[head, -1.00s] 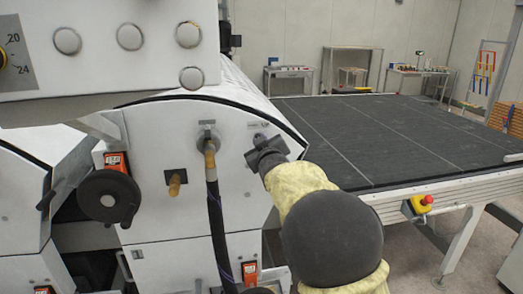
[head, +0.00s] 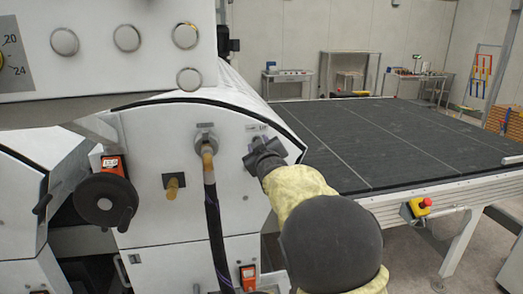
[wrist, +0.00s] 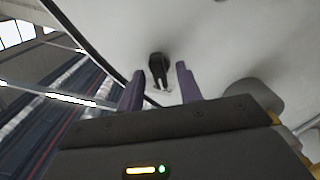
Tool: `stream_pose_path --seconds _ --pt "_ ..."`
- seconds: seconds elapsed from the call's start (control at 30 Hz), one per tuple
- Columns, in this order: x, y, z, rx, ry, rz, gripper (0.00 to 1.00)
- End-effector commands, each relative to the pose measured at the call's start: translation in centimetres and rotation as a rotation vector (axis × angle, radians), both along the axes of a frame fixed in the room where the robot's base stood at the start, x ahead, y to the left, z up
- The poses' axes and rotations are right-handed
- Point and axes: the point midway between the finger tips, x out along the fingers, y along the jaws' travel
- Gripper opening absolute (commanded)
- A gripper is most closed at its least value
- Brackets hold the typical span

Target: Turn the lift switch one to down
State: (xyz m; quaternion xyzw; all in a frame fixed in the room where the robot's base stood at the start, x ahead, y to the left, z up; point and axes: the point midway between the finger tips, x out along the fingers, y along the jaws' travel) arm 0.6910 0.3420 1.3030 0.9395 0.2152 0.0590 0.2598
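The lift switch is a small black knob (wrist: 158,70) on the white machine panel, seen in the wrist view. My gripper (wrist: 160,68) faces the panel with its two purple-grey fingers apart, one on each side of the knob. Gaps show between the knob and both fingers, so the gripper is open and not clamped on it. In the head view my gripper (head: 263,155) is at the upper right of the white side panel (head: 235,205), just under a small label. There it mostly hides the knob, and its exact setting cannot be read.
A hose on a fitting (head: 206,143) hangs left of my gripper. A brass knob (head: 173,185) and a black handwheel (head: 106,200) are further left. The dark conveyor bed (head: 400,140) extends right, with a red emergency button (head: 425,203) on its side.

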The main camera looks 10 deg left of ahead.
Motion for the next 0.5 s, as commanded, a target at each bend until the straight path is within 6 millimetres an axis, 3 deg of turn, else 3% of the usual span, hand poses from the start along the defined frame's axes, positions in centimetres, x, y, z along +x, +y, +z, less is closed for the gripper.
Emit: stream_pose_path --seconds 0.17,0.5 --pt "-0.9 -0.4 0.0 0.002 0.000 0.000 0.35" --pt "-5.4 -2.6 -0.2 0.003 -0.001 0.001 0.35"
